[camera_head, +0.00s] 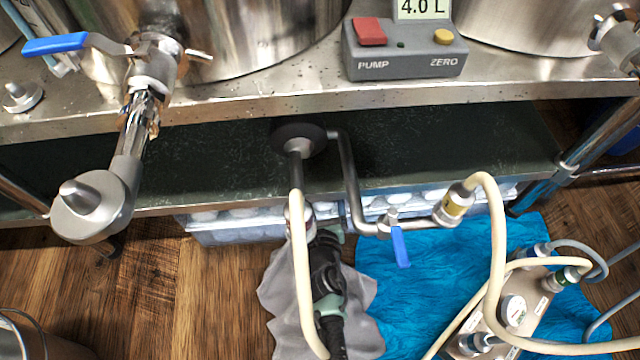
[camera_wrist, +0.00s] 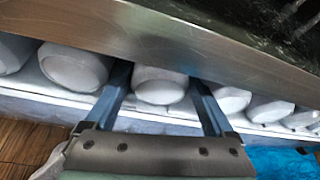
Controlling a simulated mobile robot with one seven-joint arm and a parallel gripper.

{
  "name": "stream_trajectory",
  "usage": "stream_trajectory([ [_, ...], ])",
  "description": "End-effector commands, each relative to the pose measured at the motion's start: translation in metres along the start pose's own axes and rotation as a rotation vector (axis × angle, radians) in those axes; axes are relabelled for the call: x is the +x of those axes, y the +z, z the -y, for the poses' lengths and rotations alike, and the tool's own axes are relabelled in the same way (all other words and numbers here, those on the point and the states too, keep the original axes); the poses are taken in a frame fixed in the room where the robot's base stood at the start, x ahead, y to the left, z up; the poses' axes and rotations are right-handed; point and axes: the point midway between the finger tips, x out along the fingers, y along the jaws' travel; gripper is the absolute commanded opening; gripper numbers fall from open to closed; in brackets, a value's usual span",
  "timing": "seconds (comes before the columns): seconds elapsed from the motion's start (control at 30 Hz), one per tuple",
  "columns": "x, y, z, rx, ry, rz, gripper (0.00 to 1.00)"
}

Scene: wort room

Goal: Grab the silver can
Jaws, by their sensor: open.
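In the wrist view, a silver-grey can (camera_wrist: 160,86) shows its rounded end between the two fingers of my gripper (camera_wrist: 160,78). The fingers are open, one on each side of it; I cannot tell whether they touch it. The steel shelf edge hides the can's upper part. Similar cans stand in the same row, one to the left (camera_wrist: 75,67) and others to the right (camera_wrist: 232,100). In the head view, my arm reaches to the row of cans (camera_head: 240,213) under the shelf; hoses partly cover the gripper there.
A steel shelf edge (camera_wrist: 200,50) overhangs the cans closely. A pale tray (camera_head: 235,234) holds them. A bent pipe with a blue valve handle (camera_head: 400,247) and a pale hose (camera_head: 497,250) hang close by. A blue cloth (camera_head: 400,310) and a grey cloth (camera_head: 285,290) lie below.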

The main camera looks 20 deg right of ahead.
Motion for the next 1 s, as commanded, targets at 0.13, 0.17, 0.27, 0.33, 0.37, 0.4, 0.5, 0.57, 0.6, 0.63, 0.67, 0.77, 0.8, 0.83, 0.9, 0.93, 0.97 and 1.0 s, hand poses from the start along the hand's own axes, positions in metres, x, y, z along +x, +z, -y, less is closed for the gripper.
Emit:
stream_trajectory([
  [0.13, -0.0003, 0.0004, 0.0004, 0.000, 0.000, 0.000, 0.88],
  [0.17, -0.0003, 0.0004, 0.0004, 0.000, 0.000, 0.000, 0.86],
  [0.27, -0.0004, 0.0004, 0.0003, 0.000, 0.000, 0.000, 0.68],
  [0.33, -0.0005, 0.0005, 0.0003, 0.000, 0.000, 0.000, 0.56],
  [0.37, -0.0005, 0.0005, 0.0003, -0.001, 0.000, 0.000, 0.50],
  [0.4, -0.0005, 0.0005, 0.0003, -0.001, 0.000, 0.000, 0.43],
  [0.5, -0.0005, 0.0006, 0.0003, -0.001, 0.000, 0.001, 0.27],
  [0.57, -0.0005, 0.0007, 0.0002, -0.001, 0.000, 0.001, 0.27],
  [0.6, -0.0005, 0.0006, 0.0003, -0.001, 0.000, 0.001, 0.27],
  [0.63, -0.0005, 0.0006, 0.0003, -0.001, 0.000, 0.001, 0.27],
  [0.67, -0.0005, 0.0007, 0.0003, -0.001, 0.000, 0.001, 0.27],
  [0.77, -0.0009, 0.0015, 0.0005, -0.001, 0.000, 0.001, 0.27],
  [0.8, -0.0012, 0.0022, 0.0007, -0.001, 0.000, 0.000, 0.27],
  [0.83, -0.0015, 0.0030, 0.0009, -0.002, 0.000, 0.000, 0.27],
  [0.9, -0.0026, 0.0055, 0.0015, -0.001, 0.000, 0.000, 0.27],
  [0.93, -0.0031, 0.0069, 0.0018, -0.001, 0.000, 0.000, 0.27],
  [0.97, -0.0038, 0.0085, 0.0022, -0.002, 0.000, 0.000, 0.27],
  [1.0, -0.0061, 0.0055, 0.0016, -0.002, 0.000, -0.002, 0.27],
])
